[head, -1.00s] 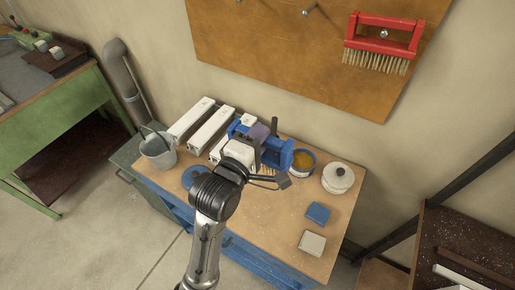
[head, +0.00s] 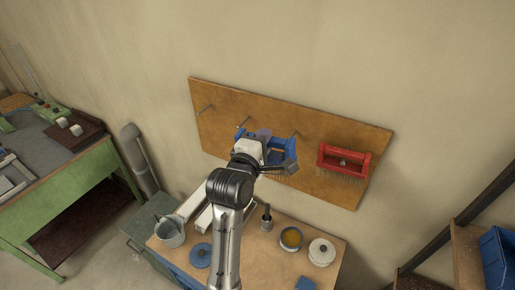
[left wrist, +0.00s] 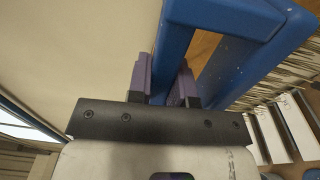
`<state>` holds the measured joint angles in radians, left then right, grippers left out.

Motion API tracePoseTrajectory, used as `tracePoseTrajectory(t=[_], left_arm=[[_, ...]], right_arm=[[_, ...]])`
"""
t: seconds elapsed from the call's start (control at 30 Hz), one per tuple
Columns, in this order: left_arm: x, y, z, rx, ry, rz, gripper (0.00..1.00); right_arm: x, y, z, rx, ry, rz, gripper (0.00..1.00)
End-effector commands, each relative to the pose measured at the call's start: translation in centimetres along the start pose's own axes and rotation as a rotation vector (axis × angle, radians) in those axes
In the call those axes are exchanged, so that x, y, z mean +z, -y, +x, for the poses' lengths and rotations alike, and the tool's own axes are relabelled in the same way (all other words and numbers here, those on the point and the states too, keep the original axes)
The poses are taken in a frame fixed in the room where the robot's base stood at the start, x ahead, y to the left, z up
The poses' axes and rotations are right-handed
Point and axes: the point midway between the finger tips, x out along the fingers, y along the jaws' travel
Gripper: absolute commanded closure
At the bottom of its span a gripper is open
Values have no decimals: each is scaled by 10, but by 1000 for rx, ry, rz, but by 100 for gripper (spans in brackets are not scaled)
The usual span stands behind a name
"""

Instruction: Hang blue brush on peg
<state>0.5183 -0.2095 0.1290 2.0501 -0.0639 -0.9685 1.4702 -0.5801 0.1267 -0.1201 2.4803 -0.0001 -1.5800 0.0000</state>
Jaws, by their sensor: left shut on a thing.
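My left gripper (head: 264,141) is shut on the blue brush (head: 284,149) and holds it up in front of the brown pegboard (head: 222,135). In the left wrist view, the fingers (left wrist: 165,82) close on one bar of the brush's blue frame (left wrist: 222,12), and its pale bristles point to the right. Bare pegs show on the board: a left peg (head: 205,108), a middle peg (head: 242,122) and a right peg (head: 295,134) just above the brush. I cannot tell the gap between brush and board. My right gripper is not in view.
A red brush (head: 344,158) hangs at the board's right side. Below stands the workbench with a grey bucket (head: 170,231), a blue lid (head: 201,255), an open tin (head: 291,239) and a white lidded pot (head: 322,252). The wall above the board is clear.

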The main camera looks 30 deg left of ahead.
Motion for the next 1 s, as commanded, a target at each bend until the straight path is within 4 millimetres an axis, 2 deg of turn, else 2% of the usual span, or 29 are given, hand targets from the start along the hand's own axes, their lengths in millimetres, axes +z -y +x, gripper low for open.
tracePoseTrajectory(t=[0.03, 0.07, 0.1, 0.2, 0.37, 0.67, 1.0], left_arm=[[1, -7, 13, -9, 6, -8, 100], [1, 1, 21, -12, 10, -14, 100], [-1, 21, 29, -13, 16, -19, 100], [-3, 51, 42, -11, 29, -29, 100], [3, 77, 56, -9, 61, -51, 100], [4, 75, 61, -8, 65, -100, 100], [5, 78, 78, -9, 65, -100, 100]], right_arm=[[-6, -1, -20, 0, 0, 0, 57], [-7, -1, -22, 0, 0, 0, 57], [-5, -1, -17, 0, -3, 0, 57], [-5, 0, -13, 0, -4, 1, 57], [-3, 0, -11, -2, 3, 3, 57], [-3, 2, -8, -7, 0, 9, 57], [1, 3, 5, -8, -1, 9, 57]])
